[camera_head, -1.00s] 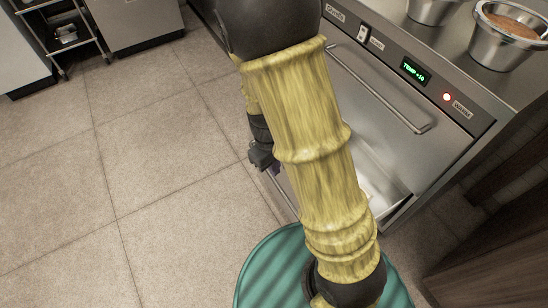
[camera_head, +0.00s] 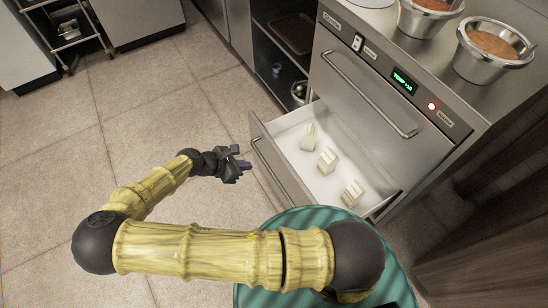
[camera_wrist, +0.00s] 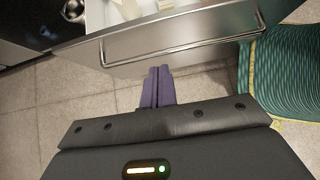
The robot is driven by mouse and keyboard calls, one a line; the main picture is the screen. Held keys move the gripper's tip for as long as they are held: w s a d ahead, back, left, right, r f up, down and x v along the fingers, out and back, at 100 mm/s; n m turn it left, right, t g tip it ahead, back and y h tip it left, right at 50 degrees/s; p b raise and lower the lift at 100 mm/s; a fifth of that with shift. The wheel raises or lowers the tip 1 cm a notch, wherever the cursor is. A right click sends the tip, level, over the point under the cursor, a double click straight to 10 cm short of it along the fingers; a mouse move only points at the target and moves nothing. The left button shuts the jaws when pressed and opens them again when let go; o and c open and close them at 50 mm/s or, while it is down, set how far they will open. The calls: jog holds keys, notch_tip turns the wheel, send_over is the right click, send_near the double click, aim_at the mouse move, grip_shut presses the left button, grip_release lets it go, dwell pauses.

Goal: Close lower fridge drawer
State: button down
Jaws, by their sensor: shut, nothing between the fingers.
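The lower fridge drawer (camera_head: 283,178) stands pulled out below the closed upper front, with several white blocks (camera_head: 327,160) inside it. Its steel front and bar handle also show in the wrist view (camera_wrist: 180,42). My gripper (camera_head: 245,165) is just left of the drawer front in the head view, near the front's far end. In the wrist view its purple fingers (camera_wrist: 158,72) are together and empty, pointing at the drawer front just below the handle. A small gap seems to lie between them, but I cannot tell whether they touch.
The closed upper drawer front (camera_head: 372,100) carries a bar handle and a green display. Metal pots of sauce (camera_head: 492,50) stand on the counter. An open shelf unit (camera_head: 283,60) is beside the fridge. The tiled floor (camera_head: 60,190) at left is clear.

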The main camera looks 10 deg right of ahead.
dwell(0.3)
jog(key=b, duration=0.3)
send_near(281, 161)
jog(key=x, duration=0.3)
jog(key=f+x, duration=0.1)
jog(key=x, duration=0.1)
jog(key=shift+s+a, duration=0.2)
jog(key=shift+a, duration=0.15)
jog(key=shift+w+d+r, duration=0.1)
jog(key=shift+w+d, duration=0.15)
jog(key=shift+d, duration=0.4)
jog(key=shift+w+d, duration=0.1)
